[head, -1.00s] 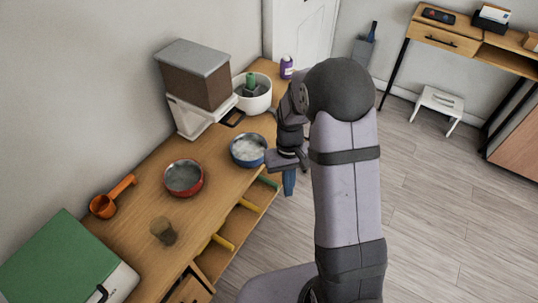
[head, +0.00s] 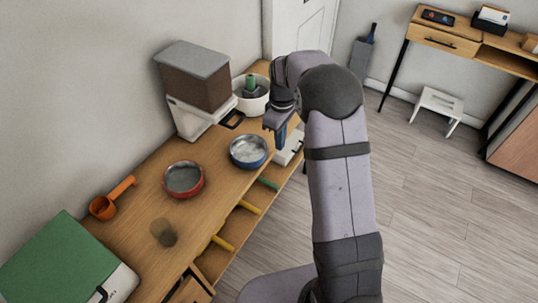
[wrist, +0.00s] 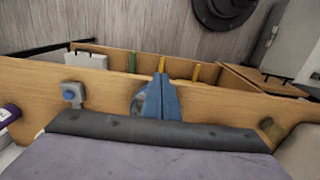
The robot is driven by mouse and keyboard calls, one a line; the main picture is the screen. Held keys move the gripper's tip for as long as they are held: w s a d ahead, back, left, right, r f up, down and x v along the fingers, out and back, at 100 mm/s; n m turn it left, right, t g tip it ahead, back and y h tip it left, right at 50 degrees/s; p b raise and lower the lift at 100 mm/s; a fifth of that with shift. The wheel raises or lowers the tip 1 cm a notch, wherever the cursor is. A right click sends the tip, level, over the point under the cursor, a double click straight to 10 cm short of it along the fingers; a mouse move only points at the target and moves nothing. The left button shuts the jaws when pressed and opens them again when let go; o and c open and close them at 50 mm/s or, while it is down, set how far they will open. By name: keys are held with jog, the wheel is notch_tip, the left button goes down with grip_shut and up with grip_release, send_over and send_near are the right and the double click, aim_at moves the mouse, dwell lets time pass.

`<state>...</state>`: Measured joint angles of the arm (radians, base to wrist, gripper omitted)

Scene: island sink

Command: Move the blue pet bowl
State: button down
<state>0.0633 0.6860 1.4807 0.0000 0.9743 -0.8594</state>
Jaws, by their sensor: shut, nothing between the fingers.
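The blue pet bowl (head: 248,152) stands upright on the wooden counter (head: 217,168) near its front edge, with grey-white contents inside. My gripper (head: 281,142) is shut and empty, pointing down just right of the bowl in the head view, apart from it in the picture. In the wrist view my gripper's blue fingers (wrist: 157,100) are together. A grey rounded shape partly hidden behind them may be the bowl, but I cannot tell.
A red bowl (head: 183,179) stands left of the blue one. A feeder (head: 194,77) and a white pot (head: 251,96) stand behind. An orange scoop (head: 106,205), a brown cup (head: 162,232) and a green-topped box (head: 62,262) are at left. Open drawers line the front.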

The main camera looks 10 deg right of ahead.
aim_at(264, 160)
jog(key=shift+w+a+f+p, duration=0.5)
jog(key=shift+f+p, duration=0.15)
jog(key=shift+f, duration=0.95)
jog(key=shift+w+a+f+p, duration=0.45)
jog(key=shift+f+p, duration=0.2)
jog(key=shift+f, duration=1)
jog(key=shift+w+a+f+p, duration=0.5)
jog(key=shift+f+p, duration=0.15)
jog(key=shift+f, duration=0.95)
jog(key=shift+w+a+f+b, duration=0.2)
jog(key=shift+w+a+b, duration=0.5)
jog(key=shift+a+b, duration=0.1)
jog(key=shift+w+a+r, duration=0.1)
jog(key=shift+w+a, duration=0.3)
jog(key=shift+r, duration=0.1)
